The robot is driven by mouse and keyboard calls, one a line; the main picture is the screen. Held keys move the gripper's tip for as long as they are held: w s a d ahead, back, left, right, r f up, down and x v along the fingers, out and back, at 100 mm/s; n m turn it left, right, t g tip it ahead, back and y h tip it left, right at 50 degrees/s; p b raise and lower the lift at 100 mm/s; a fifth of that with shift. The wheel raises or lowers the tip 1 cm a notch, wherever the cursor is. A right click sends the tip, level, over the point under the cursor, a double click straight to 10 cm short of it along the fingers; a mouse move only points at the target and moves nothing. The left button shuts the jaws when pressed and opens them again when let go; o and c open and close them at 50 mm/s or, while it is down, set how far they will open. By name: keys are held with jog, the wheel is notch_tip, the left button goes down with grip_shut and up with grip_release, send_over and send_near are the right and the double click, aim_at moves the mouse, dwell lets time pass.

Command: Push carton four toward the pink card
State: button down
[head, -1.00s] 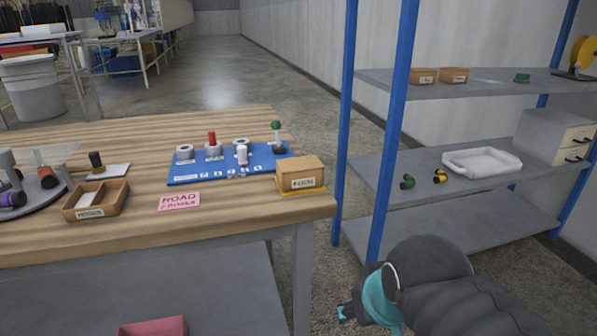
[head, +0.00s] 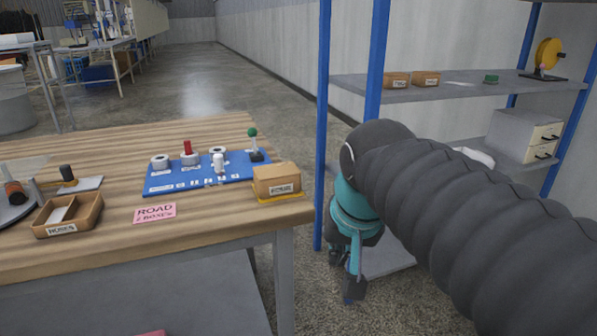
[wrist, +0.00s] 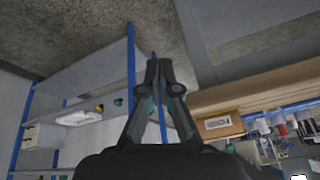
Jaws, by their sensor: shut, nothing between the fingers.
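The carton (head: 277,180) is a small brown box with a white label, too small to read clearly. It sits on a yellow patch (head: 291,197) at the table's right front corner. A labelled box at the table edge also shows in the wrist view (wrist: 219,124). The pink card (head: 155,213) lies flat near the front edge, left of the carton. My gripper (head: 352,285) hangs right of the table's corner, lower than the tabletop and apart from the carton. Its fingers are shut and empty, and they also show in the wrist view (wrist: 158,66).
A blue board (head: 205,174) with rings and a green-topped lever lies behind the card. A wooden tray (head: 68,214) stands left of the card. A blue-post shelf (head: 370,60) stands right of the table. The wood between card and carton is clear.

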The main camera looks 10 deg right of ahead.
aim_at(277, 181)
jog(key=w+d+r+m+g, duration=0.2)
jog(key=w+r+m, duration=0.5)
jog(key=w, duration=0.4)
jog(key=w+d+r+m+g, duration=0.25)
jog(key=w+r+m, duration=0.4)
jog(key=w, duration=0.45)
jog(key=a+f+b, duration=0.3)
jog(key=a+f, duration=0.2)
jog(key=f, duration=0.4)
jog(key=shift+s+f+b, duration=0.15)
jog(key=shift+f+b, duration=0.25)
